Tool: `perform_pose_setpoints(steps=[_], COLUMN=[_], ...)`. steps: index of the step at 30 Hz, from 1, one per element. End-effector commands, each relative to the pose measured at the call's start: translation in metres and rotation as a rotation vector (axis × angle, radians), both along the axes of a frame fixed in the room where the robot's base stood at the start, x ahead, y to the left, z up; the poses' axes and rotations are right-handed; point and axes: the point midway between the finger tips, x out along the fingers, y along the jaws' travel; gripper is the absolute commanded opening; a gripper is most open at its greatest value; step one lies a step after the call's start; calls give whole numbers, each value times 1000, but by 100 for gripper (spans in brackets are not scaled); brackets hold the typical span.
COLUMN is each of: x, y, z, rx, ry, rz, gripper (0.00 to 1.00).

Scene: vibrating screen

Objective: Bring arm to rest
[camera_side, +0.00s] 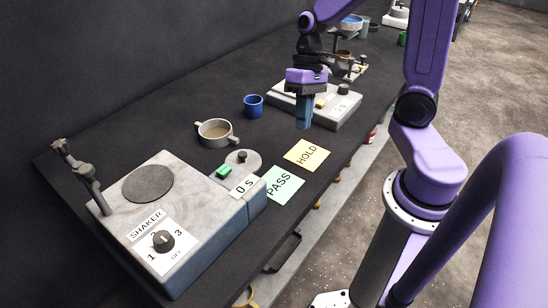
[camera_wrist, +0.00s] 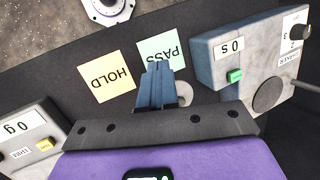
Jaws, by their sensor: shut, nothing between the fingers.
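My gripper (camera_side: 304,120) is shut and empty, pointing down above the dark bench (camera_side: 110,142). In the side view it hangs in front of the scale (camera_side: 345,109), between it and the yellow HOLD card (camera_side: 307,154). In the wrist view the closed blue fingers (camera_wrist: 156,72) reach toward the green PASS card (camera_wrist: 166,48), with the HOLD card (camera_wrist: 107,84) to their left. The fingers look apart from the bench top. My purple arm links rise at the right of the side view.
The shaker (camera_side: 165,215), with a round plate and a dial, stands at the near left. A grey two-handled pan (camera_side: 215,133), a grey lid (camera_side: 243,160) and a blue cup (camera_side: 253,105) stand mid-bench. More equipment stands at the far end. Bare bench lies along the back left.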

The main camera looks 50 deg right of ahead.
Motion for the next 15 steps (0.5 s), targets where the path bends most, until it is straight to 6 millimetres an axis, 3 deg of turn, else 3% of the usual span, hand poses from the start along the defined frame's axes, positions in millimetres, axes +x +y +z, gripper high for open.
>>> perform_pose_setpoints(steps=[6, 15], x=[-44, -98], y=[28, 45], z=[7, 14], rx=[-78, -153], ry=[-88, -246], rz=[362, 835], gripper=[0, 0])
